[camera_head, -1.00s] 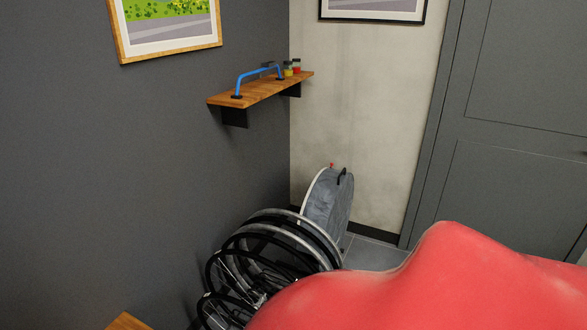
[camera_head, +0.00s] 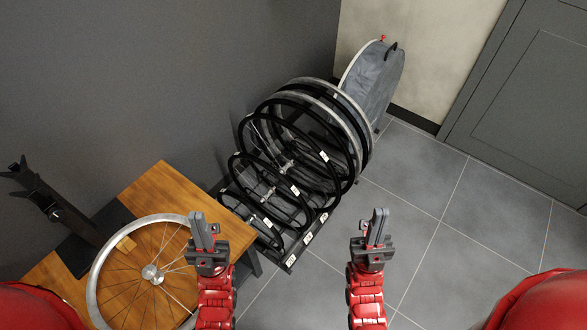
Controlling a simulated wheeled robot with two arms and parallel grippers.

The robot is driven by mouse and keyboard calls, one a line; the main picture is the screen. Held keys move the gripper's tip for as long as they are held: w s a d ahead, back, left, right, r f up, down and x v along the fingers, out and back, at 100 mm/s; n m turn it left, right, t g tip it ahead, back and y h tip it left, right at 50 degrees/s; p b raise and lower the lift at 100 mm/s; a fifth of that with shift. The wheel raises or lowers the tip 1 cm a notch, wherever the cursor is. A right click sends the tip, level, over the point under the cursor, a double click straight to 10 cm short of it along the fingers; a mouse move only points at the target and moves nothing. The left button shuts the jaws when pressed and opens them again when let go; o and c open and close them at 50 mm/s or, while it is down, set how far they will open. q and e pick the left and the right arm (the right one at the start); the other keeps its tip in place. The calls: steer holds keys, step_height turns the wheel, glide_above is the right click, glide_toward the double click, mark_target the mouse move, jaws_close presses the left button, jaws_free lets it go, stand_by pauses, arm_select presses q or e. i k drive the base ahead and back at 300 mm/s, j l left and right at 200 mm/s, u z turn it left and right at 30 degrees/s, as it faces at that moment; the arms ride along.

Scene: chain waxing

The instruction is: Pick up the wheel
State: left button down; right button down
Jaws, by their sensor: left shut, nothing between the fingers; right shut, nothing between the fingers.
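A wheel with a thin silver rim and spokes lies on a wooden-topped bench (camera_head: 168,190) at the lower left, its hub (camera_head: 152,273) facing up. My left gripper (camera_head: 201,226) is shut and empty, in front of the wheel's right edge and the bench. My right gripper (camera_head: 378,222) is shut and empty, over the grey floor to the right of the wheel rack. Several more wheels (camera_head: 354,150), with black or silver rims, stand upright in a row in the rack.
The black rack (camera_head: 290,256) stands along the dark wall, with white labels on its front edge. A grey wheel bag (camera_head: 374,78) leans behind it. A black stand (camera_head: 62,212) is at the bench's left. Tiled floor (camera_head: 440,230) is clear on the right.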

mark_target(309, 141)
steer(key=i+l+u, duration=0.25)
steer(key=i+l, duration=0.15)
steer(key=l, duration=0.15)
steer(key=i+l+u, duration=0.25)
steer(key=i+l, duration=0.15)
steer(key=l, duration=0.2)
steer(key=i+l+u, duration=0.1)
steer(key=l, duration=0.25)
steer(key=i+l+u, duration=0.15)
steer(key=l, duration=0.2)
steer(key=i+l+u, duration=0.1)
steer(key=l, duration=0.25)
steer(key=i+l+u, duration=0.1)
steer(key=l, duration=0.3)
steer(key=i, duration=0.1)
